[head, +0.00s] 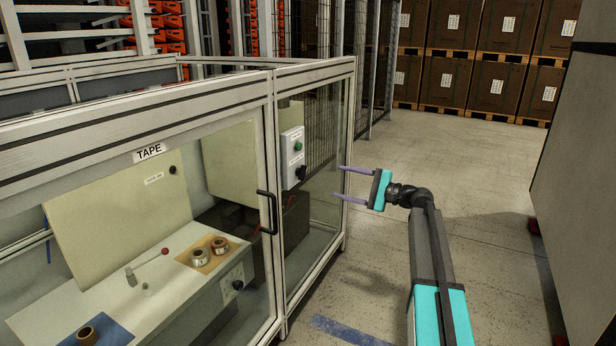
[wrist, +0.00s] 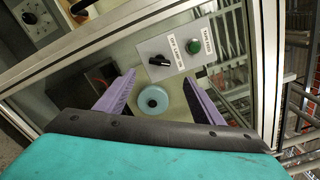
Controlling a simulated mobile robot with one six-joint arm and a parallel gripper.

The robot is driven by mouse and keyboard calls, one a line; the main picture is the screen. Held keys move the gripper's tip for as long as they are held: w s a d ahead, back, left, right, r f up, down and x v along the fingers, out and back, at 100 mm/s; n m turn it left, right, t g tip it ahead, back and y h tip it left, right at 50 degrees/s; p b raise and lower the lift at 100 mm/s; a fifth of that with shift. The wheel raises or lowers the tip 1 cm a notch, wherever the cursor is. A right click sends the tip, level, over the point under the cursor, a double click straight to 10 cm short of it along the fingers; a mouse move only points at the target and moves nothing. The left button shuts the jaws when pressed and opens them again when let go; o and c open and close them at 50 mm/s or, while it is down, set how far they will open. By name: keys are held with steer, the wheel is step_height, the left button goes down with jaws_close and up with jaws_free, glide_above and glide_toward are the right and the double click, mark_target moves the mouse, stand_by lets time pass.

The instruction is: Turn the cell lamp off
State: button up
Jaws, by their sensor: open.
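A light grey control box (head: 292,156) is at the right end of the glazed cell. It has a green round button (head: 298,146) and a black knob (head: 301,172) below it. In the wrist view the box (wrist: 176,52) lies ahead of my fingers, with the black knob (wrist: 159,61) at left and the green button (wrist: 193,47) at right. Small labels beside both are hard to read. My gripper (head: 338,182) is open and empty, its purple fingers pointing left toward the cell. The fingers (wrist: 158,77) appear apart from the knob.
The framed glass cell (head: 150,150) has a black door handle (head: 267,212). A round grey-blue disc (wrist: 153,99) shows between my fingers; I cannot tell what it is. A large grey cabinet (head: 580,180) stands at right. Floor (head: 470,190) between is clear; stacked boxes (head: 497,88) stand behind.

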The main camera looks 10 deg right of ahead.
mark_target(305, 174)
steer(key=b+x, duration=0.2)
steer(key=x, duration=1.1)
steer(key=shift+c, duration=0.5)
